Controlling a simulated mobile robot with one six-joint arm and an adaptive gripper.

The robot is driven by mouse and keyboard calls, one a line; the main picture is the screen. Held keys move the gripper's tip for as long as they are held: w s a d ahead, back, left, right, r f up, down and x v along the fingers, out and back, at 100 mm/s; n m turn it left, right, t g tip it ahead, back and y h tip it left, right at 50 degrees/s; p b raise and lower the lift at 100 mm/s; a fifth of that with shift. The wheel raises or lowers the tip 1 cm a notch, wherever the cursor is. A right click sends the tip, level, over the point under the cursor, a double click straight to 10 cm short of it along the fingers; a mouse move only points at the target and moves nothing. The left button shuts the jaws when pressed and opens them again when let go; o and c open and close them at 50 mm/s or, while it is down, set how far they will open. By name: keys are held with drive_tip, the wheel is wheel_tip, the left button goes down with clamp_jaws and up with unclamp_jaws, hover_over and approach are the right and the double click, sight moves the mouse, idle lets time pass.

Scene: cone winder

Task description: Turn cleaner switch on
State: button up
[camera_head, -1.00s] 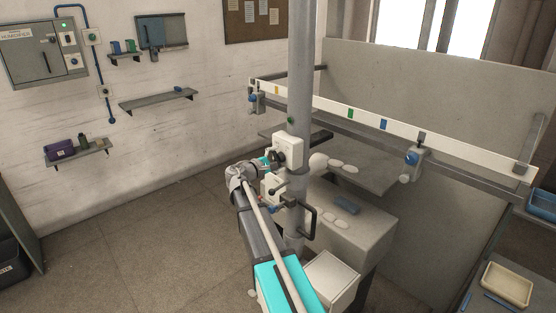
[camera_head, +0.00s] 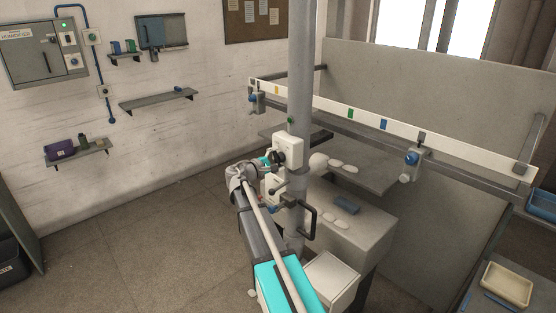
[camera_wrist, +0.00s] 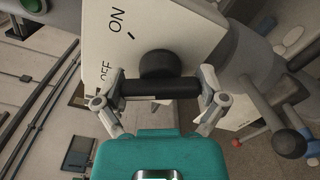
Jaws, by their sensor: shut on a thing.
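The cleaner switch is a white box (camera_head: 288,148) on the grey column, and its white face (camera_wrist: 200,45) fills the upper middle of the wrist view. The face carries the printed words ON and OFF. A black rotary handle (camera_wrist: 158,66) with a dark crossbar stands out from the face. My gripper (camera_wrist: 161,90) has one finger at each end of the crossbar and is shut on it. The bar's left end lies near the OFF word; the exact setting is hard to tell. In the head view my gripper (camera_head: 268,161) is small and partly hidden by my wrist.
Another white box with a lever (camera_head: 273,187) sits just below on the column (camera_head: 303,80). A black-knobbed lever (camera_wrist: 270,120) is close at right in the wrist view. A white rail (camera_head: 330,106) runs behind the column. Open floor (camera_head: 130,230) lies to the left.

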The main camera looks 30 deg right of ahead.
drive_tip(key=m, duration=0.6)
drive_tip(key=shift+f, duration=0.1)
drive_tip(key=m, duration=0.5)
drive_tip(key=shift+f, duration=0.1)
drive_tip(key=shift+m, duration=0.3)
drive_tip(key=o, duration=0.8)
drive_tip(key=v, duration=1.2)
idle(0.4)
